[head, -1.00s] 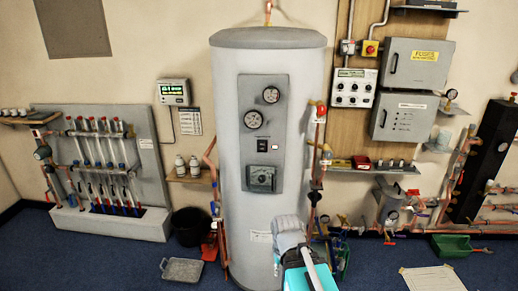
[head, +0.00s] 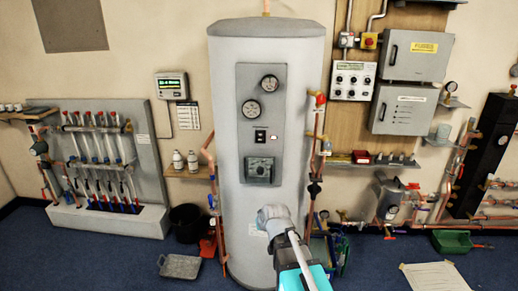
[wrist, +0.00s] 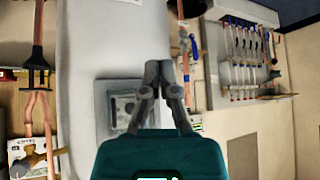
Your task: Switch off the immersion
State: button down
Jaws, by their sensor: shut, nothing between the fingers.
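The immersion switch (head: 260,136) is a small black switch on the grey control panel (head: 243,150) of the tall grey cylinder (head: 232,220). A small lit lamp (head: 274,137) is to its right. A square dial unit (head: 260,170) sits below it. In the wrist view, which is turned over, the panel's dial end (wrist: 103,122) shows left of my gripper (wrist: 158,72). The gripper is shut and empty, in front of the cylinder and apart from the switch. The switch is hidden in the wrist view; the fingertips are not clear in the head view.
A copper pipe with a black valve (head: 315,189) runs along the cylinder's right side. Another copper pipe (head: 212,180) is at its left. Grey wall boxes (head: 415,57) and a knob unit (head: 352,80) are at the upper right. Blue floor is open in front.

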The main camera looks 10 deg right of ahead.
aim_at(260, 137)
jog(key=w+a+r+t+b, duration=0.2)
jog(key=w+r+t+b, duration=0.3)
jog(key=w, duration=0.6)
jog(key=w+d+r+m+t+h+b, duration=0.3)
jog(key=r+t+h, duration=0.5)
jog(key=t, duration=0.3)
jog(key=shift+w+d+r+m+b, duration=0.15)
jog(key=shift+w+r+m+b, duration=0.45)
jog(key=shift+m+b, duration=0.45)
jog(key=shift+w, duration=0.15)
jog(key=shift+w+f+p+x, duration=0.3)
jog(key=shift+p+x, duration=0.45)
jog(key=shift+x, duration=1.35)
jog(key=shift+w+f+p+x, duration=0.15)
jog(key=shift+f+p+x, duration=0.45)
jog(key=shift+x, duration=1.55)
jog(key=shift+w+f+p+x, duration=0.2)
jog(key=shift+p+x, duration=0.7)
jog(key=shift+x, duration=1.2)
jog(key=shift+d, duration=0.25)
